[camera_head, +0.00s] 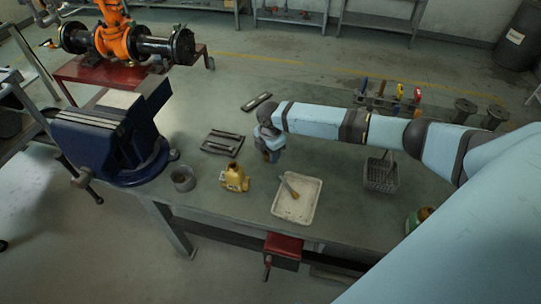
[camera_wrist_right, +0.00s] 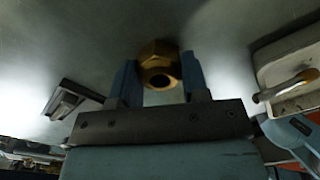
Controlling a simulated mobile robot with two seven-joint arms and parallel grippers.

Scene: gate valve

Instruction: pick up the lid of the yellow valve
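The yellow valve (camera_head: 234,178) stands on the workbench, left of the white tray; its upper end looks dark and brownish. My right gripper (camera_head: 271,158) points down just behind and to the right of the valve. In the right wrist view, a brass hexagonal piece with a round hole, seemingly the lid (camera_wrist_right: 159,66), sits between the two blue fingers of my right gripper (camera_wrist_right: 160,82). The fingers lie close against both its sides. In the head view the lid is hidden by the gripper. My left gripper is not in view.
The white tray (camera_head: 308,207) holds a brush (camera_head: 289,186). A blue vise (camera_head: 110,145) and a small metal cup (camera_head: 183,178) stand to the left. A grey basket (camera_head: 381,175) is at the right. Flat dark parts (camera_head: 222,142) lie behind the valve.

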